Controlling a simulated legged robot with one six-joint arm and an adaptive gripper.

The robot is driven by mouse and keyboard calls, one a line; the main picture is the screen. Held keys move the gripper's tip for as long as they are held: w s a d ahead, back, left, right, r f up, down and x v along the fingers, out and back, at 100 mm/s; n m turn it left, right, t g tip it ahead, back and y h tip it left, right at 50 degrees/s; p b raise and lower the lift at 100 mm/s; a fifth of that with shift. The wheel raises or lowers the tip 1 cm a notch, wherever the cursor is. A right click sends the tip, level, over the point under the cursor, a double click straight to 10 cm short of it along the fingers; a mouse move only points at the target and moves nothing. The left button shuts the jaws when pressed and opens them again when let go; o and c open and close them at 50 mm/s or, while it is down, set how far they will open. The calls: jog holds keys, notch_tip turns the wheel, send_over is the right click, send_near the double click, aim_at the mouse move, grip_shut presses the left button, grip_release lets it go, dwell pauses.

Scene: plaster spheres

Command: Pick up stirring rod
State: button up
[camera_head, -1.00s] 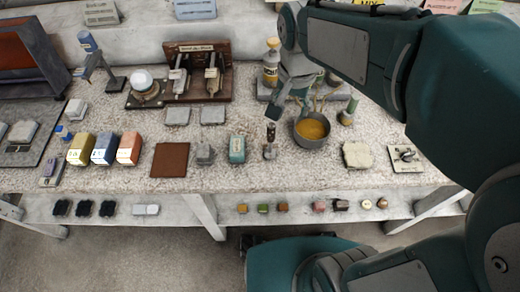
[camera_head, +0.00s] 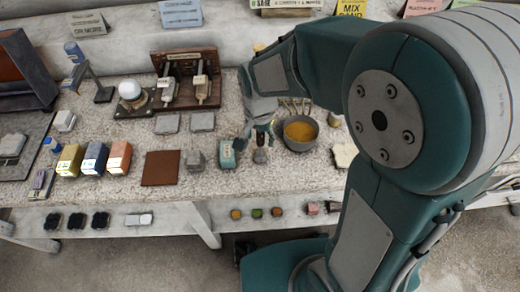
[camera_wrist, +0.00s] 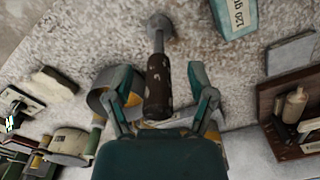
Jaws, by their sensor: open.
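An upright tool with a worn dark brown handle (camera_wrist: 158,82) and a round metal end stands on the speckled bench; its base also shows in the head view (camera_head: 260,156). I cannot tell for sure that it is the stirring rod. My gripper (camera_wrist: 150,72) is open, with one finger on each side of the handle in the wrist view. No contact is visible. In the head view my gripper (camera_head: 258,136) is over the tool and hides most of its handle. Several thin sticks (camera_head: 297,105) show behind the grey bowl.
The grey bowl (camera_head: 299,143) with yellow contents stands close right of my gripper. A teal block (camera_head: 227,154) is close on the left. A wooden rack (camera_head: 187,75) stands behind. A brown square (camera_head: 161,168) lies farther left.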

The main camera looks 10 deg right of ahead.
jog(key=shift+f, duration=0.55)
grip_shut()
jog(key=shift+r, duration=0.1)
